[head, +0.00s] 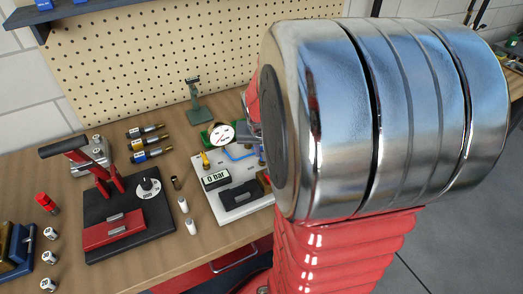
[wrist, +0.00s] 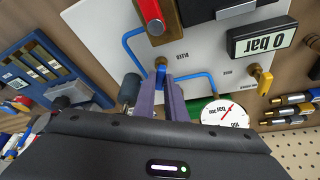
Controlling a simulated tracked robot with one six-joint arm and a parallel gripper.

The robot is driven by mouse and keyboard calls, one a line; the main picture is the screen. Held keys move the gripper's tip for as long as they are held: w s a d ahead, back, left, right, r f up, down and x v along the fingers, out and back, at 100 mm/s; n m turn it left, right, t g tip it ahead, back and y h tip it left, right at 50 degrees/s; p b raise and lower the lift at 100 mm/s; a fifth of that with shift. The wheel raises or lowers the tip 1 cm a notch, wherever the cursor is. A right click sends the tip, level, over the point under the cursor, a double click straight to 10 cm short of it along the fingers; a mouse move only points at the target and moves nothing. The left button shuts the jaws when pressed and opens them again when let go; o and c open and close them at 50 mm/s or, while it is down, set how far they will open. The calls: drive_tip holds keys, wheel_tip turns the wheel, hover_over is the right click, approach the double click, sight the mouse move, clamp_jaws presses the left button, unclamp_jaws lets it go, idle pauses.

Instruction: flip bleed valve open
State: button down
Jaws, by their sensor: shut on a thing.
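In the wrist view my gripper (wrist: 161,84) is shut on a small blue lever (wrist: 161,70) at a brass fitting on the white panel (wrist: 95,20). A small label beside this fitting seems to read BLEED, so I take the lever as the bleed valve's handle. The fingers hide its lower part. Blue tubing (wrist: 132,44) runs on both sides of it.
On or beside the panel are a red-handled valve (wrist: 150,12), a 0 bar display (wrist: 262,40), a yellow lever (wrist: 265,84) and a round gauge (wrist: 224,112).

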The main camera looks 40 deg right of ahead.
drive_tip(key=shift+d+n+t, duration=0.1)
drive_tip(key=shift+n+t, duration=0.2)
drive_tip(key=shift+n, duration=0.5)
drive_tip(key=shift+d+n+t+y, duration=0.15)
drive_tip(key=shift+n+t+y, duration=0.15)
drive_tip(key=shift+n+y, duration=1)
drive_tip(key=shift+n+h, duration=0.3)
drive_tip(key=shift+n, duration=0.5)
drive_tip(key=c, duration=1.8)
unclamp_jaws()
drive_tip(key=shift+s+r, duration=0.1)
drive_tip(key=shift+r, duration=0.05)
drive_tip(key=v, duration=1.3)
drive_tip(key=shift+r, duration=0.2)
